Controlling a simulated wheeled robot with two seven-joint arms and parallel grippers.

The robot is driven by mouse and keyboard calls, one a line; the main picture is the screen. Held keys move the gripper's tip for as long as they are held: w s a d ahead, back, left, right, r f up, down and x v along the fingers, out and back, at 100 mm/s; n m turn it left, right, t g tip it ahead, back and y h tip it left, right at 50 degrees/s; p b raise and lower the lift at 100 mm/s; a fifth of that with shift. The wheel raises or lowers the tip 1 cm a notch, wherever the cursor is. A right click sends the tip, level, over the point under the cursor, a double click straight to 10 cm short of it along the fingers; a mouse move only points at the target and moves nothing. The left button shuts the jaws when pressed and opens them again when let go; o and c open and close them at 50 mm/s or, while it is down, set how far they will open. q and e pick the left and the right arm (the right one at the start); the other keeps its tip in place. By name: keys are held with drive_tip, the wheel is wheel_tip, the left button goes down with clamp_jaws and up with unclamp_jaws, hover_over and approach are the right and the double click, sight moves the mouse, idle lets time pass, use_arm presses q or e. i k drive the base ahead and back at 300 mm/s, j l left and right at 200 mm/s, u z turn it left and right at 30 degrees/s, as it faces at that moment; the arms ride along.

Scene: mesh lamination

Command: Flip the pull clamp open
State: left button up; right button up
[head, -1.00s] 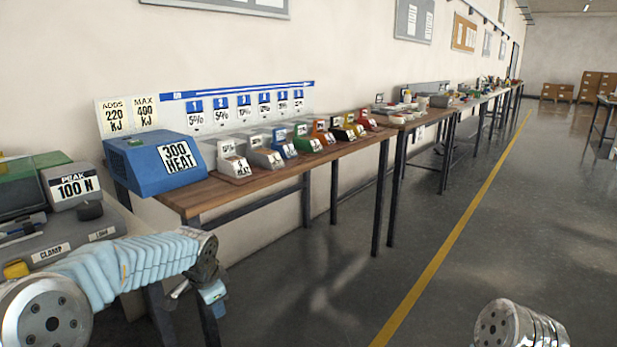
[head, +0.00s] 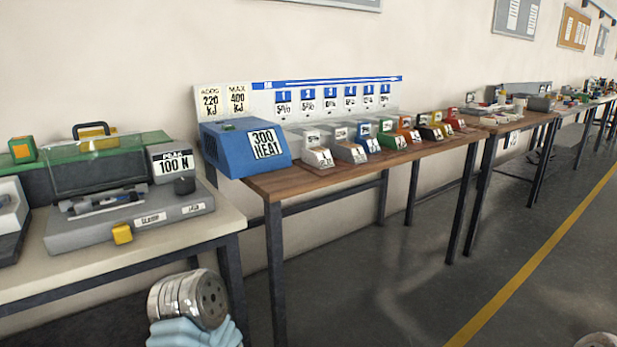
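The pull tester, a grey machine (head: 150,222) with a green-edged clear cover (head: 97,160), stands on the left table. Its readout box (head: 173,163) says "PEAK 100 N". A label reading "CLAMP" (head: 151,219) is on its front, with a yellow knob (head: 122,234) to its left and a dark knob (head: 185,186) on top at the right. Under the cover lies a dark and silvery fixture (head: 105,202); I cannot tell whether the clamp is open or shut. Part of my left arm shows at the bottom, below the table's front edge. Neither gripper is in view.
The pale left table (head: 222,222) holds the machine. A wooden table (head: 300,184) to its right carries a blue "300 HEAT" box (head: 243,148) and several small coloured boxes. Open grey floor (head: 400,285) with a yellow line (head: 540,265) lies at the right.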

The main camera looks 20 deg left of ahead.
sight(121, 233)
drive_tip(key=u, duration=1.55)
drive_tip(key=i+l, duration=0.1)
drive_tip(key=l, duration=0.25)
drive_tip(key=l+z, duration=0.1)
drive_tip(key=l, duration=0.25)
drive_tip(key=i+l+z, duration=0.1)
drive_tip(key=l, duration=0.25)
drive_tip(key=i+l, duration=0.2)
drive_tip(key=l, duration=0.15)
drive_tip(key=i+l+z, duration=0.1)
drive_tip(key=l, duration=0.25)
